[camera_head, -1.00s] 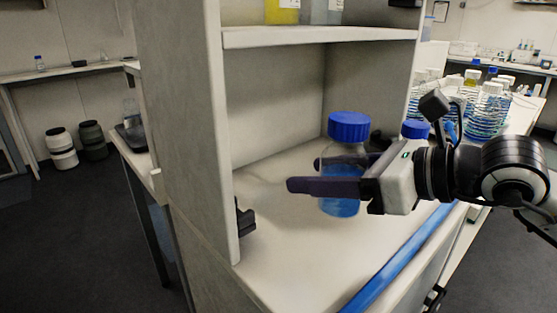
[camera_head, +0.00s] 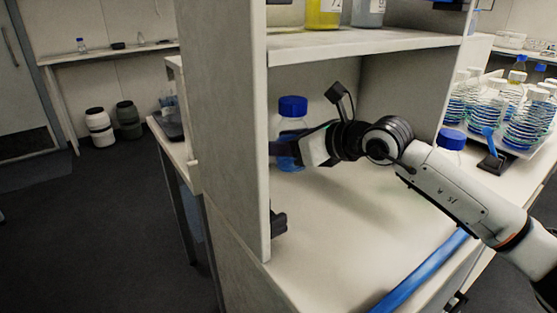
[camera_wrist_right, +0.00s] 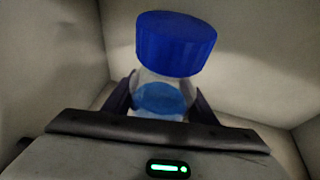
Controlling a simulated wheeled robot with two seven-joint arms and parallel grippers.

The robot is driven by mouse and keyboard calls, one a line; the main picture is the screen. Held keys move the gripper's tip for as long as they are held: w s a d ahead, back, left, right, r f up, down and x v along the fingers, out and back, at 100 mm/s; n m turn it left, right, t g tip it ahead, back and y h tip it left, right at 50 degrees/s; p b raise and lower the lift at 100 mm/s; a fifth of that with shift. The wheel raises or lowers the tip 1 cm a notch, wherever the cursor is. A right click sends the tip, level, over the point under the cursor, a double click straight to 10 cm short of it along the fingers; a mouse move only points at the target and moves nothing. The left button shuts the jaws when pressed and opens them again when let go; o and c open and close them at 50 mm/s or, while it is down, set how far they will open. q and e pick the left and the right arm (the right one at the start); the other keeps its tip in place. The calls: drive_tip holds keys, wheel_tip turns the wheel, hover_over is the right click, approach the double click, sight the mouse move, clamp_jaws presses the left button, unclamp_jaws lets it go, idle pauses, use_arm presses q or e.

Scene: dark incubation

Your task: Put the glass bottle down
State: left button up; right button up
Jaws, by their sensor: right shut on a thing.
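The glass bottle (camera_head: 292,122) has a blue screw cap and blue liquid in it. It is upright inside the open cabinet, near the left side wall. My right gripper (camera_head: 286,148) reaches in from the right and is shut on the bottle below its cap. The right wrist view shows the bottle (camera_wrist_right: 175,45) between the two dark fingers of the right gripper (camera_wrist_right: 160,103), its cap clear above them. The bottle's base is partly hidden, so I cannot tell whether it touches the cabinet floor (camera_head: 350,215). My left gripper is not in view.
A shelf (camera_head: 370,42) with yellow and grey bottles is above the arm. The cabinet's left wall (camera_head: 230,120) is close to the gripper.

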wheel_tip(320, 180, down, 5)
drive_tip(key=shift+d+r+p, duration=0.1)
drive_tip(key=shift+p, duration=0.3)
drive_tip(key=shift+w+f, duration=0.15)
drive_tip(key=shift+f, duration=0.3)
drive_tip(key=o, duration=1.5)
drive_tip(key=shift+f, duration=0.15)
drive_tip(key=shift+c, duration=0.2)
drive_tip(key=shift+r, duration=0.3)
drive_tip(key=b+v, duration=0.1)
drive_tip(key=v, duration=1.1)
drive_tip(key=shift+f, duration=0.1)
